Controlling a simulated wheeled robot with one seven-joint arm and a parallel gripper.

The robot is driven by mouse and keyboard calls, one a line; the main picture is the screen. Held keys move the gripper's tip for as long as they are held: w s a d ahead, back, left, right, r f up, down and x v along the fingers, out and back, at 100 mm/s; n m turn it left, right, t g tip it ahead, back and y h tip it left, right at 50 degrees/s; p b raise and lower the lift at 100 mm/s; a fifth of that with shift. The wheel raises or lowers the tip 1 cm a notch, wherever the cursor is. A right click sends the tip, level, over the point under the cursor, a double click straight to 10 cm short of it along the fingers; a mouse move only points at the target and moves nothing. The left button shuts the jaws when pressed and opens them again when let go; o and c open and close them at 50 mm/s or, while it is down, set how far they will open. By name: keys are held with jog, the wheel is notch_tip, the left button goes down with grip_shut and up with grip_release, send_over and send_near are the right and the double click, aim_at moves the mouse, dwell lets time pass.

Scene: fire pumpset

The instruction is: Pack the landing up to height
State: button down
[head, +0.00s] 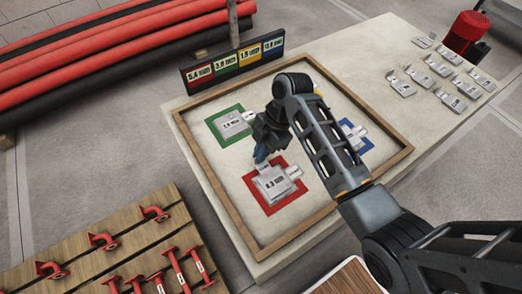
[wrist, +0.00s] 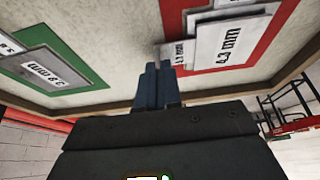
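A red-bordered square (head: 268,207) lies on the framed white board. A grey shim plate marked 4.3 mm (head: 272,184) sits on it, and it also shows in the wrist view (wrist: 228,42). My gripper (head: 261,157) is low at this plate's far edge. In the wrist view its blue fingers (wrist: 158,72) are close together at a smaller shim that seems marked 1.1 mm (wrist: 180,53). They appear shut on it, though the contact is hidden behind the fingertips. Whether this shim touches the 4.3 mm plate is unclear.
A grey shim lies on the green square (head: 230,125), another on the blue square (head: 356,134). A wooden rim (head: 217,190) surrounds them. A sign of coloured thickness labels (head: 233,62) stands behind. Several loose shims (head: 440,67) lie right, near a red cylinder (head: 466,32).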

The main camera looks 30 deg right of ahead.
jog(key=shift+f, duration=0.1)
jog(key=c, duration=1.8)
grip_release()
jog(key=o, duration=0.6)
jog(key=shift+c, duration=0.2)
jog(key=v, duration=0.7)
jog(key=shift+d+r+b, duration=0.2)
jog(key=shift+r+b, duration=0.1)
